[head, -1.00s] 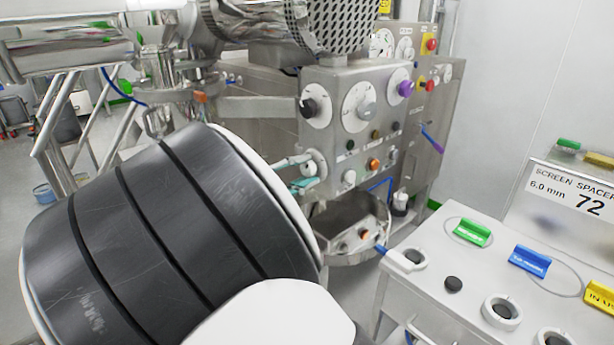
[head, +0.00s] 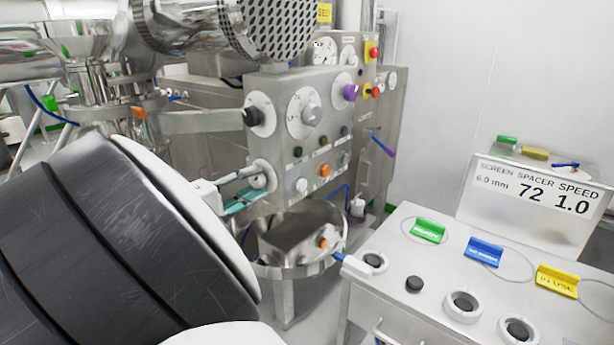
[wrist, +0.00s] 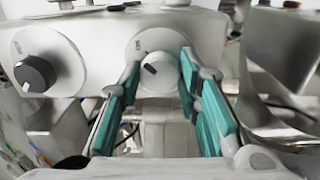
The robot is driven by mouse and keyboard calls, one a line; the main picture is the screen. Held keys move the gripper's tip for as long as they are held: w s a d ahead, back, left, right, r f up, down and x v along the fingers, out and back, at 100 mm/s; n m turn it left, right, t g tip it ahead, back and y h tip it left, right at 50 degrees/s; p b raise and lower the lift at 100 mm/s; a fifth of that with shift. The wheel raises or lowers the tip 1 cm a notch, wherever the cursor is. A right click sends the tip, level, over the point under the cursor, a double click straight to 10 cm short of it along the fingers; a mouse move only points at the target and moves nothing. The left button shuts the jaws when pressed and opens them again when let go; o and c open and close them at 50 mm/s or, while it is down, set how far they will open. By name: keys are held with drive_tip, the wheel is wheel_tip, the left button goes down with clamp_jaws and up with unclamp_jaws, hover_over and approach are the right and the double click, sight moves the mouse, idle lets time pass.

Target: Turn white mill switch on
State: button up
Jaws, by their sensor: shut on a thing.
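The white switch (wrist: 158,70) sits on a round white dial (wrist: 146,43) on the steel mill panel, in the middle of the wrist view. Its pointer mark is tilted. My gripper (wrist: 160,76) has its teal-padded fingers on both sides of the switch and is shut on it. In the head view my gripper (head: 250,182) reaches in from the left to the panel's lower left. There the fingers partly hide the switch.
A black knob (head: 253,116) and a grey dial knob (head: 311,114) sit above on the panel, with several small buttons. A steel bowl (head: 255,268) hangs below. A white cart (head: 395,305) with coloured tags stands at right.

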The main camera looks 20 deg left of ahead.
drive_tip(key=o, duration=1.1)
drive_tip(key=shift+o, duration=0.2)
drive_tip(key=shift+s, duration=0.1)
drive_tip(key=v, duration=1.1)
drive_tip(key=shift+s+a, duration=0.15)
drive_tip(key=shift+s, duration=0.25)
